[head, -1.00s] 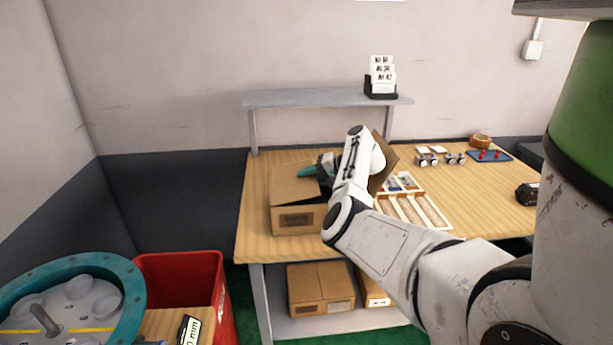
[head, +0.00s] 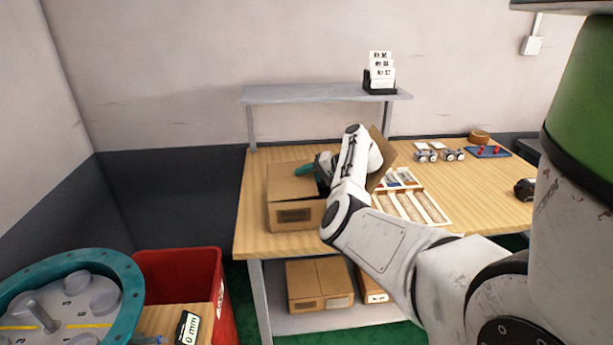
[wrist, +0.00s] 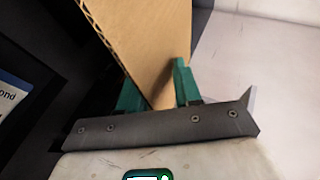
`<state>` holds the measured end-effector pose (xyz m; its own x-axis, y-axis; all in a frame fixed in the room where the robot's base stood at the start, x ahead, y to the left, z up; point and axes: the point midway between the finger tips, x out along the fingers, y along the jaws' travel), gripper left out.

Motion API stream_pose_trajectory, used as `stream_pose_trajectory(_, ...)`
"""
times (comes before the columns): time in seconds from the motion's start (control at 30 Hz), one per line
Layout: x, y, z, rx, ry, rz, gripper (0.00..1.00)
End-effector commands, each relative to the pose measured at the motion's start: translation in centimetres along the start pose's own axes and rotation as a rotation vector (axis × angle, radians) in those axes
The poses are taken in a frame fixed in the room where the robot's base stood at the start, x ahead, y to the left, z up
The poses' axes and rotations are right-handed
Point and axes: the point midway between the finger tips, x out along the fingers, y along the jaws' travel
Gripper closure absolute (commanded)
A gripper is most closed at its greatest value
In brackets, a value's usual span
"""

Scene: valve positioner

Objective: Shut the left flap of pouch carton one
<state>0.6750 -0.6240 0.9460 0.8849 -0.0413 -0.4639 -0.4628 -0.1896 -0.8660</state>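Pouch carton one seems to be the brown carton (head: 296,216) at the table's left end; no name on it is readable. Its left flap (head: 288,184) lies about flat over the top, with no clear gap at the front. Another flap (head: 383,150) stands up on the right, partly behind my arm. My gripper (head: 307,168) is over the carton, its teal fingertips above the left flap. In the wrist view the fingers (wrist: 158,90) are apart, with bare cardboard (wrist: 150,45) showing between them. Whether they touch it is unclear. My wrist hides the carton's right part.
A divided tray (head: 412,208) stands right of the carton. Small wheeled parts (head: 440,155) and a blue tray (head: 488,152) lie farther right. A raised shelf (head: 320,95) spans the back. More cartons (head: 320,284) sit below; a red bin (head: 190,275) stands at left.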

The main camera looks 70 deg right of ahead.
Motion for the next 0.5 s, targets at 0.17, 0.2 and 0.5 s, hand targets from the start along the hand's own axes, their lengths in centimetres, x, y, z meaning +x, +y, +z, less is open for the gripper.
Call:
stream_pose_trajectory(0.17,-0.3,-0.6,-0.2,-0.003,0.004,-0.001,0.71)
stream_pose_trajectory(0.2,-0.5,-0.9,-0.3,-0.003,0.004,-0.001,0.71)
stream_pose_trajectory(0.5,-3.3,-4.0,0.2,-0.002,0.001,0.001,0.71)
